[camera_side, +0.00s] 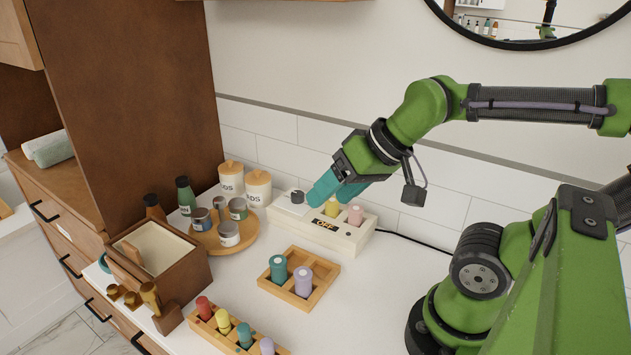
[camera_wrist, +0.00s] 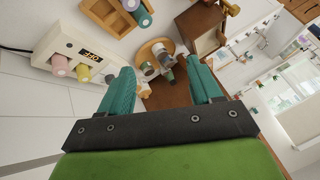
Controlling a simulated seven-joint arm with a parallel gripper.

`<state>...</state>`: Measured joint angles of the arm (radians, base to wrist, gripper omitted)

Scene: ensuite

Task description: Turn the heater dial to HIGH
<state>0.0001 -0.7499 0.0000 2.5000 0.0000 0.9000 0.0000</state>
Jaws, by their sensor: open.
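The heater (camera_side: 318,233) is a long white box against the tiled wall, with a small display reading OFF (camera_side: 320,223). Its dark-topped dial (camera_side: 297,197) is at the left end in the side view. A yellow roller (camera_side: 332,207) and a pink roller (camera_side: 355,215) stand in its top. My gripper (camera_side: 326,190) has teal fingers, is open and empty, and is above the heater just right of the dial. The wrist view shows the two fingers (camera_wrist: 161,66) spread apart, with the heater (camera_wrist: 62,40) at the left; one finger covers its dial end.
A wooden tray (camera_side: 298,283) with green and lilac rollers stands in front of the heater. A round wooden tray (camera_side: 224,239) with several tins and jars is left of it. A wooden box (camera_side: 157,256) and a roller rack (camera_side: 235,332) are nearer the front. A cable (camera_side: 415,241) runs right.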

